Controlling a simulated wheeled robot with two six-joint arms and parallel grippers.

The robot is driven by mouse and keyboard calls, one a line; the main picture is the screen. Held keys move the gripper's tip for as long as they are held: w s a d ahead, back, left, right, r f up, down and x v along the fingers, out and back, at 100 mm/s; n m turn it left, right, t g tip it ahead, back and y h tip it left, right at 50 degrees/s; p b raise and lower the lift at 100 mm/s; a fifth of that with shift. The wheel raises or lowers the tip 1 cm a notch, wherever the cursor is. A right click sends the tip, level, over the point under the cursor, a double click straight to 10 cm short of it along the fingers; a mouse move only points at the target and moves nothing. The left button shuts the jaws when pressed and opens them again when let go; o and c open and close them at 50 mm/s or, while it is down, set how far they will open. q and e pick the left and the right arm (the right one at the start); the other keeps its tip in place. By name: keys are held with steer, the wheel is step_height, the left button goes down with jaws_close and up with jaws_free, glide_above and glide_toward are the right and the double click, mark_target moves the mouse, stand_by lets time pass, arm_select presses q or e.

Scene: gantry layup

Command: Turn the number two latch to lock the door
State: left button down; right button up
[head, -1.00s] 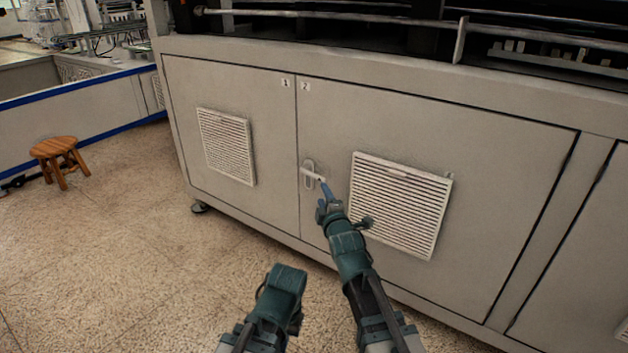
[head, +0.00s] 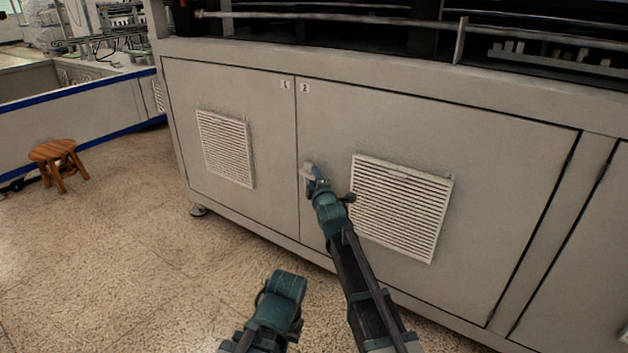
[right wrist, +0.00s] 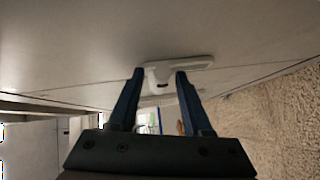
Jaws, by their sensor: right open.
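The door marked 2 (head: 400,120) sits flush in the grey cabinet front beside the door marked 1 (head: 250,90). Its pale latch (head: 306,171) is near the left edge, partly hidden by my right gripper (head: 314,177). In the right wrist view, the latch (right wrist: 190,65) shows its plate against the door and a handle standing out. My right gripper (right wrist: 160,76) is open, with one finger on each side of the handle; I cannot tell whether they touch it. My left arm shows at the bottom of the head view, but its fingers do not.
A vent grille (head: 402,207) lies just right of the latch, and another (head: 225,148) is on door 1. A rail (head: 340,18) runs above the cabinet. A wooden stool (head: 55,155) stands far left. The speckled floor (head: 130,240) in front is clear.

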steer(key=shift+w, duration=0.15)
jaws_close()
stand_by(1.4)
